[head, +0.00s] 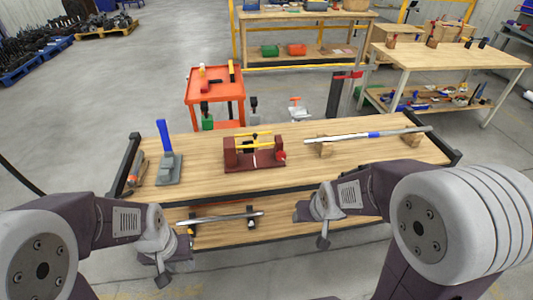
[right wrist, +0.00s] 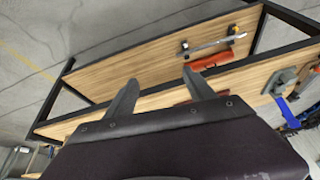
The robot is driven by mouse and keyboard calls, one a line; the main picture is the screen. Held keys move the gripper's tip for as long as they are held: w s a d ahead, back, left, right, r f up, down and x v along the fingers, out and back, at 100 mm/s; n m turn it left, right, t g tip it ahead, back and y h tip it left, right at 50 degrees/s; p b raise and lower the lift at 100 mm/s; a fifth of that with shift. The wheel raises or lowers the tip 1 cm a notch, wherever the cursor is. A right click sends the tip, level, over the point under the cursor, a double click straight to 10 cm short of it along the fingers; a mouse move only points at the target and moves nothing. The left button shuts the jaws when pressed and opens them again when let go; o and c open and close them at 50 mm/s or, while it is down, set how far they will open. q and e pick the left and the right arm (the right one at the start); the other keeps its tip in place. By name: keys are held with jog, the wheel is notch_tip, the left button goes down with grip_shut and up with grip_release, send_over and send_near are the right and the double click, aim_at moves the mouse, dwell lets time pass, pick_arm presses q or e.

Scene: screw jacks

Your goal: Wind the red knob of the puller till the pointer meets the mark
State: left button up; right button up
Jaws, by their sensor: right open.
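The puller (head: 254,152) stands on the middle of the workbench in the head view. It has a dark red base and end blocks, with yellow bars between them. Its red knob (head: 281,156) sticks out at its right end. The pointer and the mark are too small to tell apart. My left gripper (head: 163,272) hangs in front of the bench at the left, apart from the puller; its fingers are unclear. My right gripper (head: 322,241) is low in front of the bench, right of the knob. In the right wrist view its fingers (right wrist: 160,77) are spread with nothing between them.
A grey block with an upright blue handle (head: 168,160) stands left of the puller. A silver rod with a blue band (head: 375,134) lies on wooden blocks at the right. The lower shelf holds a metal bar (head: 225,217). Bare wood lies between these tools.

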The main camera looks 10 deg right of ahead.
jog(key=w+r+m+t+b, duration=0.1)
jog(key=w+r+t+b, duration=0.2)
jog(key=w+t+b, duration=0.65)
jog(key=w+r+t+b, duration=0.2)
jog(key=w+t+b, duration=0.15)
jog(key=w, duration=1.15)
jog(key=w+f+t+b, duration=0.1)
jog(key=w+f+b, duration=0.3)
jog(key=f+b, duration=0.45)
jog(key=b, duration=0.8)
send_near(282, 157)
jog(key=shift+w+r+g, duration=0.15)
jog(key=shift+w+g, duration=0.15)
jog(key=shift+w, duration=0.35)
jog(key=shift+r+p, duration=0.25)
jog(key=shift+p, duration=0.2)
jog(key=w, duration=0.9)
jog(key=shift+a+b, duration=0.1)
jog(key=shift+b, duration=0.2)
jog(key=c, duration=1.4)
jog(key=shift+o, duration=0.2)
